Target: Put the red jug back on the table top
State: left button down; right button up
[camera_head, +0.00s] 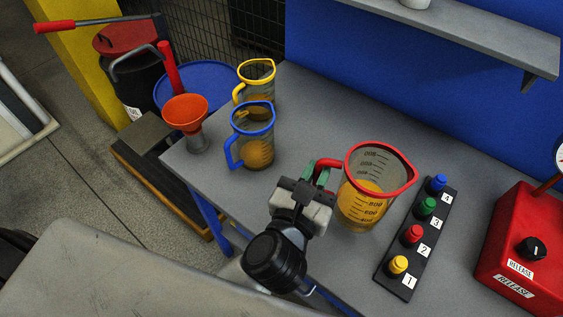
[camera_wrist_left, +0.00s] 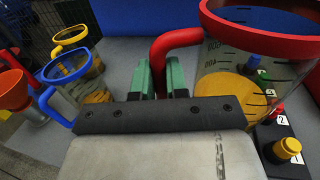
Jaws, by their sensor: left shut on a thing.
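The red jug (camera_head: 368,208) is a clear measuring jug with a red rim and red handle and orange-yellow contents. It is upright at the middle of the table top (camera_head: 290,120); I cannot tell whether its base touches the table. My left gripper (camera_head: 318,178) is shut on its handle, on the jug's left side. In the left wrist view the green fingers (camera_wrist_left: 166,75) meet the red handle, and the jug (camera_wrist_left: 250,70) fills the upper right. My right gripper is not in view.
A blue-rimmed jug (camera_head: 254,146), a yellow-rimmed jug (camera_head: 258,90) and an orange funnel (camera_head: 184,112) stand at the table's left end. A numbered button strip (camera_head: 410,250) lies just right of the red jug. A red release box (camera_head: 525,250) is farther right. A shelf (camera_head: 480,30) hangs behind.

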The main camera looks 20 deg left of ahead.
pick_arm(q)
jog(key=w+a+f+b, duration=0.1)
jog(key=w+a+f, duration=0.3)
jog(key=a+f, duration=0.5)
jog(key=shift+f+b, duration=0.3)
jog(key=shift+f, duration=0.05)
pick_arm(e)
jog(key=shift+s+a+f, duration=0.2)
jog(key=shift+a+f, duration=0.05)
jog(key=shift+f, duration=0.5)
pick_arm(q)
jog(key=shift+f, duration=0.1)
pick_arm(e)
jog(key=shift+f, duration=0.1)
pick_arm(q)
jog(key=c, duration=1.6)
grip_release()
jog(key=shift+f, duration=0.15)
jog(key=o, duration=0.5)
jog(key=shift+c, duration=0.2)
